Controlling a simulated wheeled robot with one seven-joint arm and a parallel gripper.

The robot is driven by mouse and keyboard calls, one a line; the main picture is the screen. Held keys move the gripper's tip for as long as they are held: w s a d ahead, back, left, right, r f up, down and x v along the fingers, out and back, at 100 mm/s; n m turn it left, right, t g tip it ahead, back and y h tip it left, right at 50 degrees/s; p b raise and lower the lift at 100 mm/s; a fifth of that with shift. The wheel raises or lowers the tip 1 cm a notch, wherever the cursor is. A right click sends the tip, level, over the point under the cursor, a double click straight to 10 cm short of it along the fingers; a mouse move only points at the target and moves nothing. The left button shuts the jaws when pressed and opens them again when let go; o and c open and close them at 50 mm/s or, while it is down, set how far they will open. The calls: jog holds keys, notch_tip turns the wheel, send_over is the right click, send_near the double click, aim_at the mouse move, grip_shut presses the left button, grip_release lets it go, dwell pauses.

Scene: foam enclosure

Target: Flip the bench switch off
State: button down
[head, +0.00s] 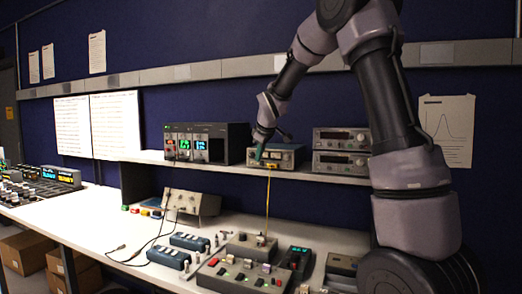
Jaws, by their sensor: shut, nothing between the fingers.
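I cannot tell for sure which control is the bench switch. A grey control panel (238,281) with red, green and dark switches lies at the front of the white bench. A smaller grey box (251,246) sits just behind it. My gripper (259,155) is shut and empty, up at shelf height in front of a grey instrument (288,157). Its fingertips look small and dark, and whether they touch the instrument is unclear. A thin yellow line (267,205) runs down from near the gripper to the small box.
A shelf (225,164) above the bench holds a unit with green displays (197,142) and two stacked instruments (341,149). Dark-blue boxes (168,257), a beige box (191,205) and cables crowd the bench. The bench's left middle (100,222) is fairly clear.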

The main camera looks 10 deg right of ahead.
aim_at(260, 165)
jog(key=w+d+f, duration=0.2)
jog(key=w+f, duration=0.1)
jog(key=w, duration=0.3)
dwell(0.3)
jog(key=shift+w+d+r, duration=0.15)
jog(key=shift+w, duration=0.05)
jog(key=shift+r, duration=0.15)
jog(key=shift+r, duration=0.65)
